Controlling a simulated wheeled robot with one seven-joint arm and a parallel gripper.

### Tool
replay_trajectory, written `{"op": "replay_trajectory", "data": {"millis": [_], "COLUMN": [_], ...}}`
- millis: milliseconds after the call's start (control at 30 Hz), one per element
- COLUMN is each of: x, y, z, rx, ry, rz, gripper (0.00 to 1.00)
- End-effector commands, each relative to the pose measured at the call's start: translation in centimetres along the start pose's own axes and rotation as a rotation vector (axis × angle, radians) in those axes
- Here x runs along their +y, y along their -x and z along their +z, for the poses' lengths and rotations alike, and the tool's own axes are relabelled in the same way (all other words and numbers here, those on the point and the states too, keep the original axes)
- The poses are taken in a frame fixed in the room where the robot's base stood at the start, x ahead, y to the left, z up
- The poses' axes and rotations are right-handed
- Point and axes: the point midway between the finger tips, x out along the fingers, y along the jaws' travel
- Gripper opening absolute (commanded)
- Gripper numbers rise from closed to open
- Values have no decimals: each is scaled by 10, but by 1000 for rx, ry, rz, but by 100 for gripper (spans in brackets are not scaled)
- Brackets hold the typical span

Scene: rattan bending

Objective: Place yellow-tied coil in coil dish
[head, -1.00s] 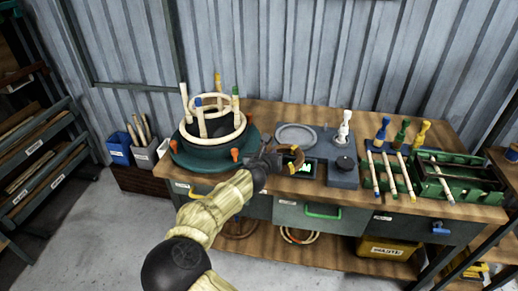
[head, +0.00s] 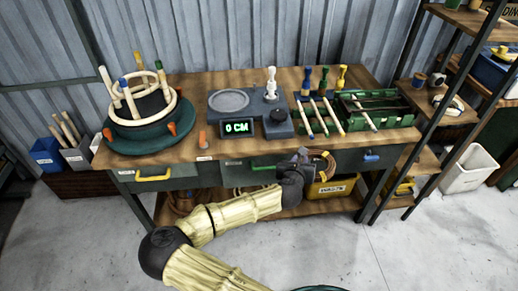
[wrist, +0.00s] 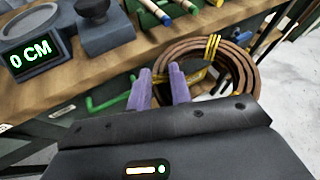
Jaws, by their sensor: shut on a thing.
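My gripper (head: 308,158) is in front of the bench's right half, below the tabletop edge. Its purple fingers (wrist: 161,80) are shut on the left side of a brown coil. The coil (wrist: 245,72) has a yellow tie (wrist: 212,46) at its top in the wrist view. In the head view the coil (head: 328,165) is small and partly hidden by my gripper. A round grey dish (head: 228,100) sits on the bench beside the gauge; I cannot tell whether it is the coil dish.
The gauge display (head: 240,128) reads 0 CM. A green rack (head: 375,110) and several rods occupy the bench's right. The round bending form (head: 150,130) stands at left. A shelf unit (head: 455,110) stands at right. The yellow waste bin (head: 335,187) is below. The floor in front is clear.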

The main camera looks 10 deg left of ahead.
Motion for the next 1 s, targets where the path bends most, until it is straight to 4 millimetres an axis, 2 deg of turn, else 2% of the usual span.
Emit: {"op": "replay_trajectory", "data": {"millis": [33, 100, 200, 300, 467, 1000], "x": [-29, -64, -105, -127, -138, -135], "y": [-2, -4, -5, -6, -7, -7], "z": [-7, -16, -28, -35, -39, -39], "rx": [6, 11, 16, 18, 19, 19], "ry": [-14, -31, -54, -67, -68, -63], "rz": [-36, -74, -115, -138, -151, -146], "gripper": [0, 0, 0, 0, 0, 0]}}
